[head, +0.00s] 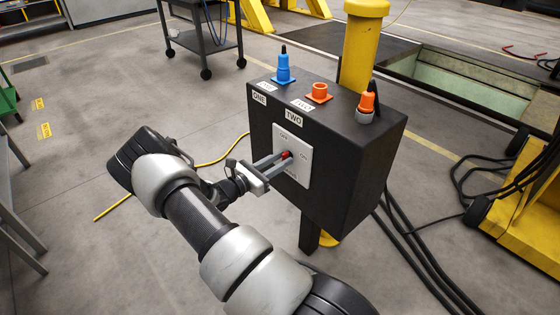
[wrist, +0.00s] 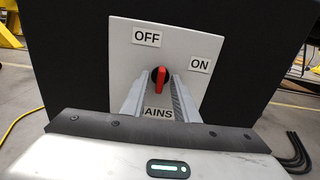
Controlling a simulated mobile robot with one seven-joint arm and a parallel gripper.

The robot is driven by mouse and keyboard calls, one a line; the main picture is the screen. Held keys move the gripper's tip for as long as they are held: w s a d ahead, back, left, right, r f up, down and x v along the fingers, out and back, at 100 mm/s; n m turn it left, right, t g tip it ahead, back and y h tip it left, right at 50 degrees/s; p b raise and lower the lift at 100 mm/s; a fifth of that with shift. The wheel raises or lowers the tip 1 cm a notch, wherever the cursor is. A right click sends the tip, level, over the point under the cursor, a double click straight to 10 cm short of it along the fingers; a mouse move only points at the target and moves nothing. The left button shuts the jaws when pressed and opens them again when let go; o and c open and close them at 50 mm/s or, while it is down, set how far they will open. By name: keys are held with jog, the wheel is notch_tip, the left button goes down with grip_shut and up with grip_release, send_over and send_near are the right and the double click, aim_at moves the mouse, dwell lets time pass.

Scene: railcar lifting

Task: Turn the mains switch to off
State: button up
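The mains switch is a red knob (wrist: 159,79) on a black round base, set in a light grey plate (wrist: 190,40) marked OFF at top left, ON at right and MAINS below, partly hidden. The knob stands about upright in the wrist view; which end points is hard to tell. It also shows in the head view (head: 287,155). My gripper (wrist: 160,84) is at the plate, its two fingers either side of the knob. A small gap seems to show between knob and fingers, so it looks open around it.
The plate is on the front of a black control box (head: 345,185) on a post. On its top are a blue control (head: 283,68), an orange one (head: 319,93) and an orange-and-grey one (head: 366,107). A yellow post (head: 362,50) stands behind; cables (head: 425,260) lie at right.

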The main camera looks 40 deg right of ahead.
jog(key=s+a+p, duration=0.1)
jog(key=a, duration=1.6)
jog(key=shift+s+a, duration=0.15)
jog(key=shift+a, duration=0.05)
jog(key=shift+p, duration=0.3)
jog(key=s+a+r+m+t+y, duration=0.1)
jog(key=s+a+r+m+y, duration=0.45)
jog(key=s+r, duration=0.35)
jog(key=s+a+r+m+t+y, duration=0.2)
jog(key=s+a+r+m+y, duration=0.2)
jog(key=s+r+m+y, duration=0.5)
jog(key=s+a+r+m+t+y, duration=0.1)
jog(key=s+a+r+m+y, duration=0.35)
jog(key=r, duration=0.75)
notch_tip(320, 180, up, 20)
jog(key=s+h+p, duration=0.1)
jog(key=p, duration=1.8)
jog(key=shift+a+f, duration=0.2)
